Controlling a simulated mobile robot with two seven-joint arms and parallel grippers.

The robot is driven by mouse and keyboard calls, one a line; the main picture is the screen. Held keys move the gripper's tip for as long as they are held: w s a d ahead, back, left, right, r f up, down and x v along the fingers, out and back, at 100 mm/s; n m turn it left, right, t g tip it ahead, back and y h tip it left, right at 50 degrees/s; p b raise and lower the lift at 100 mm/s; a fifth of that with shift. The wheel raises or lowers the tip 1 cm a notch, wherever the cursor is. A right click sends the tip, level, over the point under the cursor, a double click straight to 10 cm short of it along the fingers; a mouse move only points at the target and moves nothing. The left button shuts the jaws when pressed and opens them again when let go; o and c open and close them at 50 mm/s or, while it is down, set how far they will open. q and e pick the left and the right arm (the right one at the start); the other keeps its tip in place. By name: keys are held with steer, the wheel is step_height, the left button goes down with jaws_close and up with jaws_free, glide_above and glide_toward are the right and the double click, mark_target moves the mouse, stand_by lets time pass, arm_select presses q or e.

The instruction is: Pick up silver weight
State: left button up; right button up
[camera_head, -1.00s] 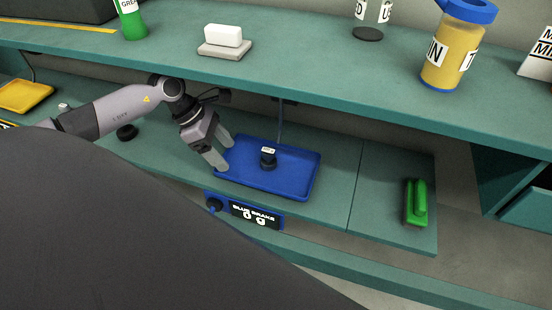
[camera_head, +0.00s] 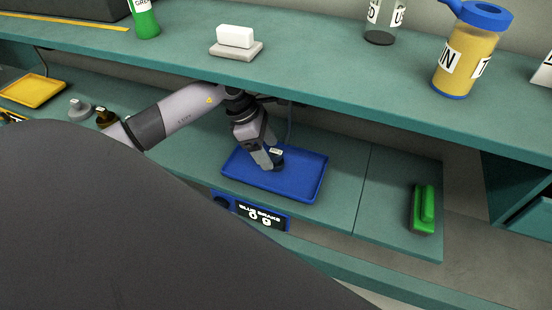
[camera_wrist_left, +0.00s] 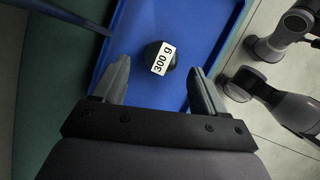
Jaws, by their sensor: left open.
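A dark weight (camera_head: 278,158) stands on the blue tray (camera_head: 310,178). In the wrist view the dark weight (camera_wrist_left: 153,53) shows a white "300 g" label. My left gripper (camera_head: 270,160) is over the blue tray at the dark weight. In the wrist view my left gripper (camera_wrist_left: 160,88) is open, with the dark weight just ahead of the space between its fingers. My right gripper is not in view.
The upper shelf (camera_head: 330,75) overhangs my left arm and carries a white block (camera_head: 235,37) and a yellow jar (camera_head: 465,58). A blue display (camera_head: 258,213) is below the tray's front edge. A green block-shaped object (camera_head: 423,210) lies at right. A yellow tray (camera_head: 35,90) is at far left.

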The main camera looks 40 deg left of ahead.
mark_target(275, 151)
arm_select(q)
steer(key=shift+w+d+f, duration=0.35)
steer(key=shift+d+f, duration=0.25)
steer(key=shift+f, duration=0.1)
steer(key=shift+w+d+f, duration=0.3)
steer(key=shift+d+f, duration=0.3)
steer(key=shift+f, duration=0.1)
steer(key=shift+c, duration=0.3)
steer(key=shift+r, duration=0.1)
jaws_close()
